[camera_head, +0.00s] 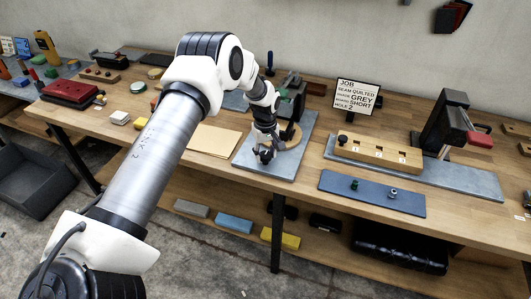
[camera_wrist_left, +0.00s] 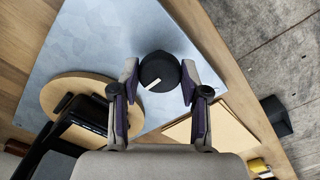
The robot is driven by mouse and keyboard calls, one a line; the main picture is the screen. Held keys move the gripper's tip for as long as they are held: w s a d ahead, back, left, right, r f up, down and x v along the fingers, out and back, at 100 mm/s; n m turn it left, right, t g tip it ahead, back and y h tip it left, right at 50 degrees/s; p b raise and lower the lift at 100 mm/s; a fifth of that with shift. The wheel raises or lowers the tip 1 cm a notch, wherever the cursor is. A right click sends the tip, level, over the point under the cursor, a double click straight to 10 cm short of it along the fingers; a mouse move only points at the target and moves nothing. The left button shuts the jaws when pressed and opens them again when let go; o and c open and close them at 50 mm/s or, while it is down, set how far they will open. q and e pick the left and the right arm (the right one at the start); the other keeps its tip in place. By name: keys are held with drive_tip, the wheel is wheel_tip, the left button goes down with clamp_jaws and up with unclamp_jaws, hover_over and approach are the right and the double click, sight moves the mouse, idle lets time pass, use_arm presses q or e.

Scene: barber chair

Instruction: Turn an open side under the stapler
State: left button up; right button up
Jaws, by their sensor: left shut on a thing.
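My left gripper (camera_head: 267,153) is low over the grey metal plate (camera_head: 247,160). In the left wrist view its two fingers (camera_wrist_left: 160,77) are closed on the sides of a round black knob (camera_wrist_left: 155,68) with a white mark line. A round wooden disc (camera_wrist_left: 62,92) lies on the plate beside the knob. A dark upright device (camera_head: 291,92), possibly the stapler, stands at the back of the plate; a black part (camera_wrist_left: 88,112) reaches over the disc. My arm hides part of the device and disc. My right gripper is out of view.
A tan sheet (camera_head: 215,140) lies left of the plate, near the bench's front edge. To the right are a job sign (camera_head: 357,95), a wooden block with holes (camera_head: 375,150), a blue-grey mat (camera_head: 370,192) and a red-handled press (camera_head: 447,120). A shelf below holds coloured blocks.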

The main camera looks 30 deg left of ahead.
sight(265, 154)
use_arm(q)
drive_tip(key=shift+f, duration=0.1)
drive_tip(key=o, duration=0.9)
drive_tip(key=shift+c, duration=0.2)
drive_tip(key=shift+o, duration=1.3)
wheel_tip(265, 154, up, 12)
